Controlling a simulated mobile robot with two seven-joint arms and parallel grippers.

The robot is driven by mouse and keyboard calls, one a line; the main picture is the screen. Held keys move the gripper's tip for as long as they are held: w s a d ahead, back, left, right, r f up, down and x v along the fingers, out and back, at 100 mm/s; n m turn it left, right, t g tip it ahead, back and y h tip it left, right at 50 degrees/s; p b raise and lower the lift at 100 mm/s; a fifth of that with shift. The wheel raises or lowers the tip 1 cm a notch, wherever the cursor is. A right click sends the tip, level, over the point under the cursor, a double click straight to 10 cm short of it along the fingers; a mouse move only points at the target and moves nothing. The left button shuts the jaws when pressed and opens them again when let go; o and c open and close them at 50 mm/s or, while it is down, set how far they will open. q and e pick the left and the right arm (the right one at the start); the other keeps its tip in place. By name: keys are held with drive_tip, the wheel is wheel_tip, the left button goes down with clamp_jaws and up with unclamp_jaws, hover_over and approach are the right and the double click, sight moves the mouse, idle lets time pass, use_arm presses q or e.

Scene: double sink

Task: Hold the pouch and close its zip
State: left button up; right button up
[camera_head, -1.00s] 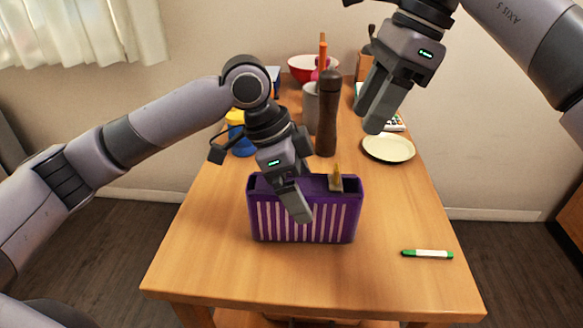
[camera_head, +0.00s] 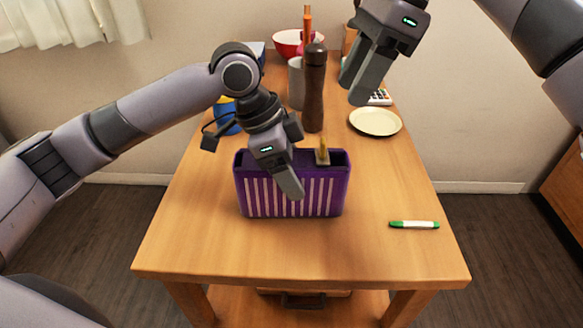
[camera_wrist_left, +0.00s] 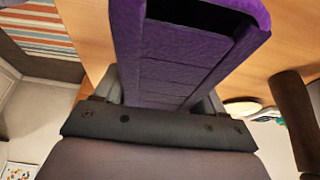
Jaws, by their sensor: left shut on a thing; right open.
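The purple pouch (camera_head: 320,195) with pale vertical stripes stands upright on the table, its top open and dark inside. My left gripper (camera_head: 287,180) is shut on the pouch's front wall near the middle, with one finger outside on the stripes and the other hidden. In the left wrist view the purple pouch (camera_wrist_left: 185,60) lies between the fingers. My right gripper (camera_head: 355,92) is open and empty, raised above the table behind and right of the pouch.
A green and white marker (camera_head: 414,224) lies at right front. A cream plate (camera_head: 375,122), brown pepper mill (camera_head: 314,95), grey cup (camera_head: 296,82) and red bowl (camera_head: 287,42) stand farther back. The wooden table (camera_head: 300,250) is clear in front of the pouch.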

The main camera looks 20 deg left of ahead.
use_arm(q)
drive_tip(key=o, duration=1.2)
drive_tip(key=shift+r, duration=0.1)
drive_tip(key=v, duration=1.2)
